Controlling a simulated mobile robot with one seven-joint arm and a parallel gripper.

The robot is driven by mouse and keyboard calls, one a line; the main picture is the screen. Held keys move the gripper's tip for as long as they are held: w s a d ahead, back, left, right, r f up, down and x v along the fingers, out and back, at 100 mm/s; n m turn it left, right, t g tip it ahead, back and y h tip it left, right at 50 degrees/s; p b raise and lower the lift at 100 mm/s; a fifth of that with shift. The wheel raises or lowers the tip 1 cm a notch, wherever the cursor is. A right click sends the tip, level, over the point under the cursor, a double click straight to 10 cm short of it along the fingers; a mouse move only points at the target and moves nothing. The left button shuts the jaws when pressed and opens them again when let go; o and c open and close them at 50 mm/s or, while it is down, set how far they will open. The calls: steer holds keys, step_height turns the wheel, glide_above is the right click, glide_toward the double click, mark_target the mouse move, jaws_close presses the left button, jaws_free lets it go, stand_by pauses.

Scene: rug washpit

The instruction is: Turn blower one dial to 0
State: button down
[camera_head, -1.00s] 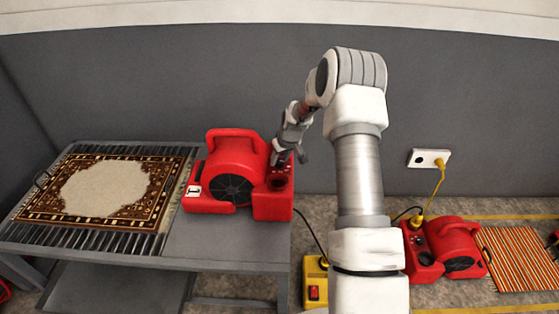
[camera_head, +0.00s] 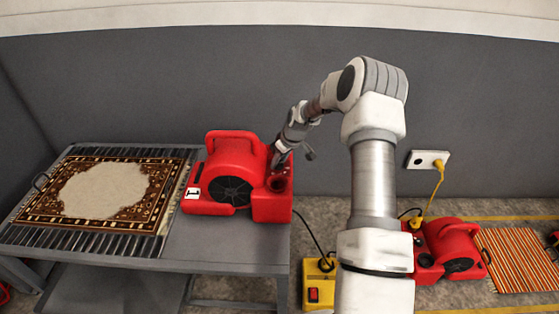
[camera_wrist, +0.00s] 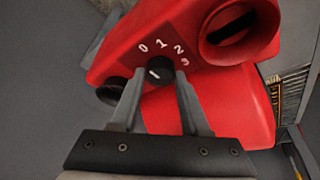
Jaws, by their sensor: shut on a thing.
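Blower one (camera_head: 234,165) is the red blower with a white "1" label, standing on the grey cart in the head view. Its red housing fills the top of the wrist view (camera_wrist: 205,100). Its black dial (camera_wrist: 159,66) has 0, 1, 2 and 3 printed in an arc around it. A short white mark shows on the dial's face; I cannot tell exactly which number it points at. My gripper (camera_wrist: 159,74) is shut on the dial, one finger on each side. In the head view my gripper (camera_head: 279,163) is at the blower's right end, where the dial is hidden.
A patterned rug (camera_head: 105,192) lies on the slatted left part of the cart (camera_head: 215,246). A second red blower (camera_head: 447,248), a yellow box (camera_head: 319,283) and a striped rug (camera_head: 517,258) are on the floor at right. A yellow cord runs to a wall socket (camera_head: 429,159).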

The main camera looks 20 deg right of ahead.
steer(key=shift+c, duration=1.9)
jaws_free()
steer(key=p+v, duration=0.5)
steer(key=v, duration=1.2)
steer(key=shift+r, duration=0.15)
